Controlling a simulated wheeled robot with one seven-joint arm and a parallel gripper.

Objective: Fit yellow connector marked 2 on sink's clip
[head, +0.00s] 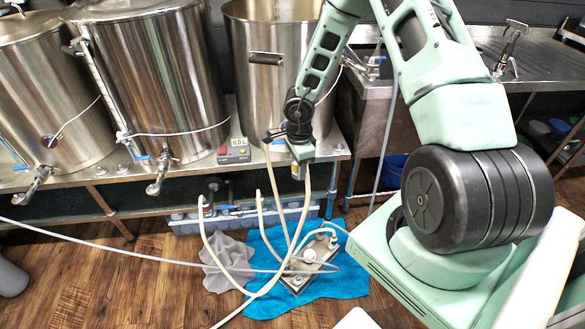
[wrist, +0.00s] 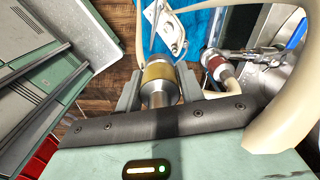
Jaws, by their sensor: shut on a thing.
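In the wrist view, my gripper (wrist: 158,92) is shut on a metal connector with a yellow band (wrist: 158,72), which sits between the two grey fingers. No number can be read on it. In the head view my gripper (head: 302,152) is in front of the right-hand kettle, above the lower shelf's front edge, and a pale hose hangs below it. The steel sink (head: 480,62) stands to the right, apart from my gripper and partly behind my arm. I cannot make out its clip.
Another connector with a red band (wrist: 216,66) is beside my gripper in the wrist view. Steel kettles (head: 150,85) with taps stand at the left. Pale hoses (head: 262,205) loop over a pump (head: 298,280) on a blue cloth (head: 345,286). A grey cloth (head: 226,258) lies beside it.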

